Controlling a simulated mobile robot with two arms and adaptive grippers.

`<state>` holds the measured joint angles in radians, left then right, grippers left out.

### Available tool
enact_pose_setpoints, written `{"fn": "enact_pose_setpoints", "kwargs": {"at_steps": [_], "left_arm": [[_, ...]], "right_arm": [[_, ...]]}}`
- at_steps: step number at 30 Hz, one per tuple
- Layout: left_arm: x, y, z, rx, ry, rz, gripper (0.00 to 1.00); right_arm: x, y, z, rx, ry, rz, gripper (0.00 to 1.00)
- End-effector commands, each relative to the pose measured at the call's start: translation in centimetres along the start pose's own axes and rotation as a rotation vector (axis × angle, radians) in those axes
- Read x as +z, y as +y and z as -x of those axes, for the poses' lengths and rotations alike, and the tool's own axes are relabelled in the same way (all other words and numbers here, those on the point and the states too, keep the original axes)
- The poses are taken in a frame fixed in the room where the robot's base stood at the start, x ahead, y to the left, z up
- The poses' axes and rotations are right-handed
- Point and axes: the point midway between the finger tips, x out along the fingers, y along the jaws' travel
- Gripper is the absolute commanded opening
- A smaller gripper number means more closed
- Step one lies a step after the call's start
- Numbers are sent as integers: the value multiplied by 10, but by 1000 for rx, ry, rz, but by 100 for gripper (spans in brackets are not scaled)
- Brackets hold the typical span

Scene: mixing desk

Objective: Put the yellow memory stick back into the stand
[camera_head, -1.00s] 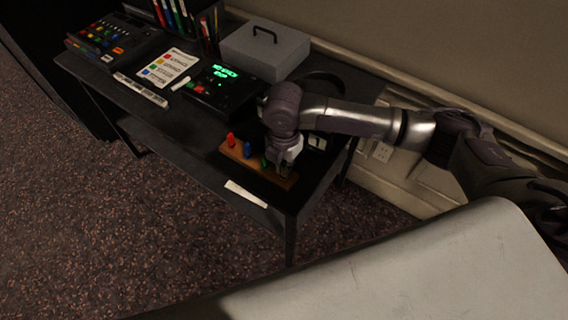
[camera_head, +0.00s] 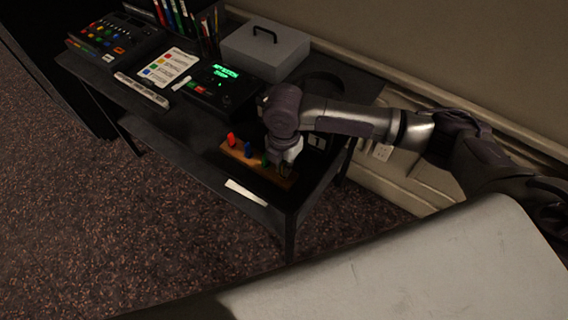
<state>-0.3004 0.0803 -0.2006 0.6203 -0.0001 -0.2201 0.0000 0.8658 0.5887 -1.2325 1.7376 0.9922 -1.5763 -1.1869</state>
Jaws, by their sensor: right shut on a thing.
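The wooden stand (camera_head: 233,155) lies near the right front edge of the black desk. A red stick (camera_head: 231,139), a blue stick (camera_head: 248,150) and a green stick (camera_head: 265,160) stand upright in it, from left to right. My right gripper (camera_head: 284,168) points down over the stand's right end, just right of the green stick. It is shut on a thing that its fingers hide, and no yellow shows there. By the place and the other colours, I take this to be the yellow memory stick. My left gripper is not in view.
A black device (camera_head: 222,92) with a lit green screen stands behind the stand. A grey box (camera_head: 265,50), a colour-marked card (camera_head: 169,68) and a mixing desk (camera_head: 113,38) are farther back. A white strip (camera_head: 246,192) lies at the front edge.

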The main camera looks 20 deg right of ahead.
Motion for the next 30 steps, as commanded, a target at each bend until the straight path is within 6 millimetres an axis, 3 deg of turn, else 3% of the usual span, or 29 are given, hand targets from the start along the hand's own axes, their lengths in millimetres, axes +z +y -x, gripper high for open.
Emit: {"fn": "enact_pose_setpoints", "kwargs": {"at_steps": [30], "left_arm": [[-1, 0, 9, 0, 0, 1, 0]], "right_arm": [[0, 0, -3, 1, 0, 1, 0]]}}
